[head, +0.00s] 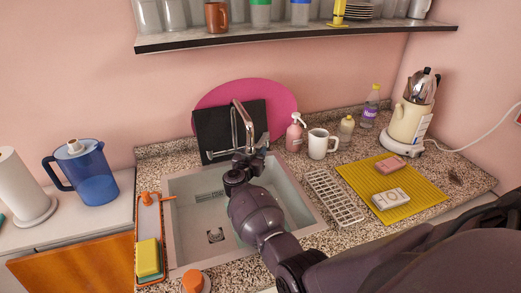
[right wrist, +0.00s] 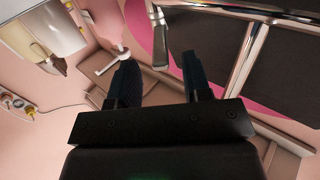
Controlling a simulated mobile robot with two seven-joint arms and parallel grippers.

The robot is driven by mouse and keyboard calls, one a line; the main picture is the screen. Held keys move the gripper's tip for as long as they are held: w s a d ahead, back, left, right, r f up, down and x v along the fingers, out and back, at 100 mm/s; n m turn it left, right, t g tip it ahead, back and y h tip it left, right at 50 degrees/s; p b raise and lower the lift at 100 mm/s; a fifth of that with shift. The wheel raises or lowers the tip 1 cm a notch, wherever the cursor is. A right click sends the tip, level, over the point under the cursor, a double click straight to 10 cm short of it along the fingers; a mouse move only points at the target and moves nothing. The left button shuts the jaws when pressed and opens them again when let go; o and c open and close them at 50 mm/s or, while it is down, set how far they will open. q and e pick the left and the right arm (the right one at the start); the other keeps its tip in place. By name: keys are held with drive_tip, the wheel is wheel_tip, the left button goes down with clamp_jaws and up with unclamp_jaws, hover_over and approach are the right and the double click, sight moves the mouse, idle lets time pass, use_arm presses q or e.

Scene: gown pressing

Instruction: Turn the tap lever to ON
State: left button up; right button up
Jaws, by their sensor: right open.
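The chrome tap (head: 242,118) rises behind the sink (head: 212,214) in the head view, with a tall bent spout. My right gripper (head: 250,157) reaches over the sink to the tap's base and covers much of it. In the right wrist view the same gripper (right wrist: 158,82) is open, with two dark fingers apart and nothing seen between them. A chrome part of the tap (right wrist: 161,35) shows just beyond the gap between the fingers. I cannot tell the lever apart clearly or see its setting. My left gripper is not in view.
A black board (head: 215,130) and a pink round tray (head: 284,101) stand behind the tap. A pink soap bottle (head: 294,137) and a white mug (head: 318,146) are to its right. A shelf (head: 300,33) runs above. A blue jug (head: 94,178) stands at left.

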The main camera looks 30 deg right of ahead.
sight(260, 142)
drive_tip(key=b+x, duration=0.2)
drive_tip(key=x, duration=0.1)
drive_tip(key=shift+f, duration=0.2)
drive_tip(key=shift+b+x, duration=0.45)
drive_tip(key=shift+x, duration=0.4)
drive_tip(key=shift+r, duration=0.2)
clamp_jaws()
